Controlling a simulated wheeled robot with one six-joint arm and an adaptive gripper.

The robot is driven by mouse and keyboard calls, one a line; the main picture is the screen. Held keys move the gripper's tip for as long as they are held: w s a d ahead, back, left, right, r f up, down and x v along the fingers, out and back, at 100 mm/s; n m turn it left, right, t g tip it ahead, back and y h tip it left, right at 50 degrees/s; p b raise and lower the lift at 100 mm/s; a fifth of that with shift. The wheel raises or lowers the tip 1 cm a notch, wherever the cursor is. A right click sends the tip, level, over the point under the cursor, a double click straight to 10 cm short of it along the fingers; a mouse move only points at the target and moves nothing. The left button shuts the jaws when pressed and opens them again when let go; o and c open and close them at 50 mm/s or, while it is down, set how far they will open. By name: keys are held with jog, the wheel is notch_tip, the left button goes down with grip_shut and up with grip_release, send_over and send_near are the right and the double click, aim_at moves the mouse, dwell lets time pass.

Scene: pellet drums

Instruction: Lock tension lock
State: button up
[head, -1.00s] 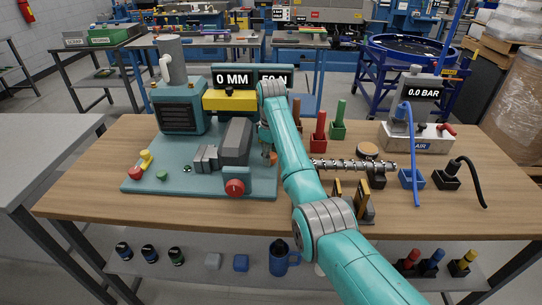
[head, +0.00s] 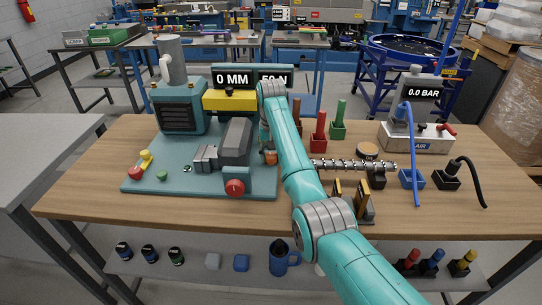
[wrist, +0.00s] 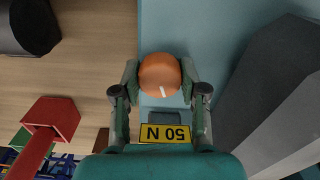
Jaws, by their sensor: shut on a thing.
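The tension lock appears to be an orange round knob (wrist: 159,72) with a white line on its top, at the edge of the teal machine base (wrist: 178,22). My gripper (wrist: 160,82) is shut on this knob, with one finger against each side. In the head view the knob (head: 270,158) shows partly beside my arm, and my gripper is mostly hidden there. A yellow label reading 50 N (wrist: 165,133) is seen between my fingers in the wrist view. The display (head: 232,79) reads 0 MM, and its other reading is partly covered by my arm.
A grey block (head: 236,140) stands just left of my gripper. A red knob (head: 235,187) is at the base's front. Red (head: 319,142) and green (head: 337,129) holders and a metal screw (head: 345,164) lie right of my arm. The front table strip is mostly clear.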

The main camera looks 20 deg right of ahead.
jog(key=shift+m, duration=1.9)
jog(key=o, duration=1.1)
jog(key=shift+o, duration=0.2)
